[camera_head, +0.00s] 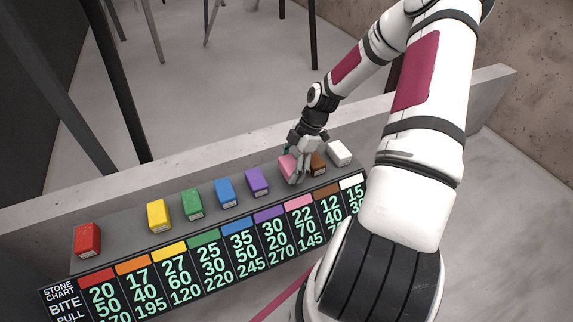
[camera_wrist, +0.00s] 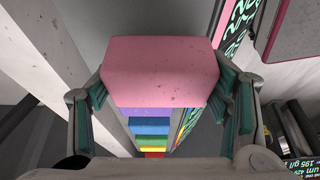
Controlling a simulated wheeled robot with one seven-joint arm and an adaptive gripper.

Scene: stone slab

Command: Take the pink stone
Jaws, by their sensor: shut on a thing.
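The pink stone (camera_head: 287,166) is a small block in the row of coloured stones on the grey slab, between the purple and brown stones. My gripper (camera_head: 297,165) is at it, with its fingers around it. In the wrist view the pink stone (camera_wrist: 160,70) fills the space between the two teal-padded fingers, and my gripper (camera_wrist: 165,100) is shut on it. Its underside is hidden, so I cannot tell whether it still touches the slab.
The brown stone (camera_head: 318,164) is close on the right, then the white stone (camera_head: 339,153). To the left are purple (camera_head: 257,181), blue (camera_head: 225,192), green (camera_head: 192,204), yellow (camera_head: 159,215) and red (camera_head: 87,240) stones. A stone chart (camera_head: 200,262) runs along the slab's front.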

